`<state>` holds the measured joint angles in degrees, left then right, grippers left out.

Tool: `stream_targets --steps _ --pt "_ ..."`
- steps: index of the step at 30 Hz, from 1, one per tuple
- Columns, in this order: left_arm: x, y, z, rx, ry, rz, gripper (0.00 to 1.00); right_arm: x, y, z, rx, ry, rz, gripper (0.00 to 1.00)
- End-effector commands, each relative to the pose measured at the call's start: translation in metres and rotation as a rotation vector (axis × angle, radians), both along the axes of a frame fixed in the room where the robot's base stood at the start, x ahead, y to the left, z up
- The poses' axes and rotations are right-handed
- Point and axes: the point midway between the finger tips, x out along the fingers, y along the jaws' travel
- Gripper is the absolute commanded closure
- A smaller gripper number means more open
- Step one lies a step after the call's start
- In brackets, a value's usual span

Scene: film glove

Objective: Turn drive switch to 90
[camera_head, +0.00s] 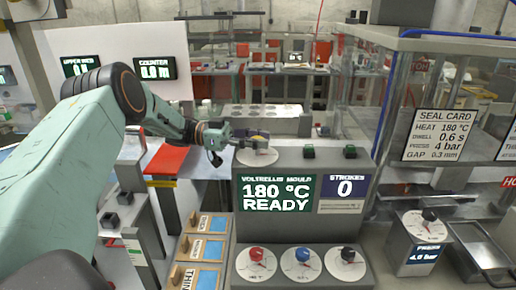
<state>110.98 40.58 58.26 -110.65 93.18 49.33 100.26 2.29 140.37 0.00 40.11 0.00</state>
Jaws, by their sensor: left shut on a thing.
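A grey mould console (310,230) stands in the middle, its screen reading "VOLTRELLIS MOULD 180 °C READY". On the left end of its top is a white round dial (257,158) with a dark and yellow knob (259,138), likely the drive switch; its label is too small to read. My left gripper (243,142) reaches in from the left and is shut on this knob. The fingers partly hide the knob, so its angle cannot be told. My right gripper is not in view.
Red (257,258), blue (302,260) and black (347,262) knobs sit on the console's front ledge. Two green-black buttons (309,152) (350,152) are on its top. A clear-walled frame (405,90) stands right, with a pressure dial (429,222) below.

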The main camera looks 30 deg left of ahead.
Motion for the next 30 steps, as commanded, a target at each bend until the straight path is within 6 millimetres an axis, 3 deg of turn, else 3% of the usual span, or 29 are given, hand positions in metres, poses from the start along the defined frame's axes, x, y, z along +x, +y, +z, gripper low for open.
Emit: stream_targets --steps 7,24,25,30 --pt "-0.0001 0.0015 -0.0017 0.000 -0.001 -0.064 0.98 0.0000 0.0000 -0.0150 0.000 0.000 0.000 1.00" --pt "-0.0002 0.0026 0.0016 -0.002 -0.003 -0.081 0.98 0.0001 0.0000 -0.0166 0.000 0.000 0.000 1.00" --pt "-0.0003 0.0027 0.0016 -0.002 -0.003 -0.080 0.64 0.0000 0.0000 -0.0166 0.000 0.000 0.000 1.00" --pt "-0.0001 0.0020 0.0012 -0.001 -0.002 -0.081 0.50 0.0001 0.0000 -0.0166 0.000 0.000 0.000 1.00"
